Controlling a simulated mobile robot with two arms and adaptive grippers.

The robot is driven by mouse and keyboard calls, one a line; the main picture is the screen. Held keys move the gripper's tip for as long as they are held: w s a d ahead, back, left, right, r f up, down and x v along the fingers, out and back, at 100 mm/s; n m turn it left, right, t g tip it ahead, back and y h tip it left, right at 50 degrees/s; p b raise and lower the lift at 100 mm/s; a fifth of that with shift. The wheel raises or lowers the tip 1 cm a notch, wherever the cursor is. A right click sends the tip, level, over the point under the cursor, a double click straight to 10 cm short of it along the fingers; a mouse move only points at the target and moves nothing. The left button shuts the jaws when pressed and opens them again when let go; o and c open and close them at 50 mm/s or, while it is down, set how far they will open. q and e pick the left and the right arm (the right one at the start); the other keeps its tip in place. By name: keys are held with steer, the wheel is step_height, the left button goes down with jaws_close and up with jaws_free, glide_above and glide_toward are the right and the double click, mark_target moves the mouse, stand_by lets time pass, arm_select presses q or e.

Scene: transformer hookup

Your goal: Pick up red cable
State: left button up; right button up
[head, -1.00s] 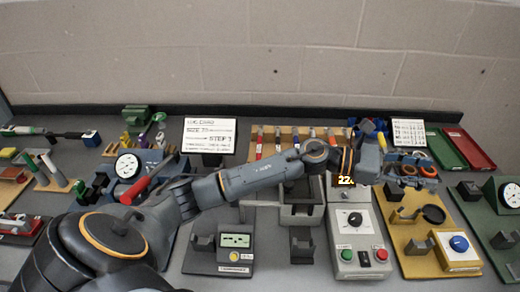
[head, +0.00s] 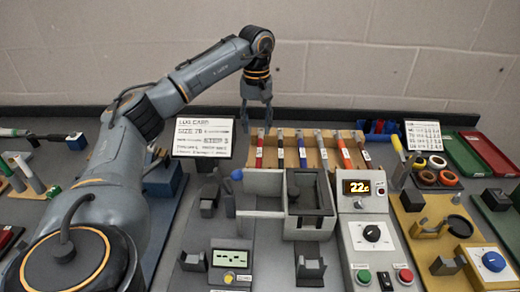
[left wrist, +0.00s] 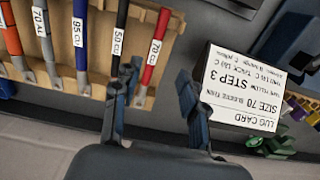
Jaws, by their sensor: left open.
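A red cable (head: 260,150), labelled 70 CU in the left wrist view (left wrist: 161,25), lies at the left end of a row of cables on a tan wooden rack (head: 291,157). My left gripper (head: 256,124) is open and empty above the rack's left end, fingers pointing down. In the left wrist view the red cable's lower part shows between the fingers of my left gripper (left wrist: 157,88), nearer the left one. The fingers appear apart from it. A black cable labelled 50 CU (left wrist: 118,38) lies beside it. My right gripper is out of view.
A lug card (head: 203,138) stands left of the rack. A grey crimping station (head: 308,205) and a box with a lit display (head: 364,187) stand in front. Red and green trays (head: 489,153) lie at right. A wall rises behind.

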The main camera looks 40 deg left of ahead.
arm_select(q)
glide_above(259, 156)
steer(key=f, duration=0.2)
steer(key=a+f, duration=0.1)
steer(key=f, duration=0.1)
steer(key=shift+f, duration=0.2)
steer(key=shift+w+d+f+p, duration=0.15)
steer(key=shift+f+p, duration=0.4)
steer(key=shift+f, duration=0.8)
steer(key=shift+s+d+f+p, duration=0.1)
steer(key=shift+d+f+p, duration=0.3)
steer(key=shift+f, duration=0.9)
steer(key=shift+a, duration=0.1)
jaws_close()
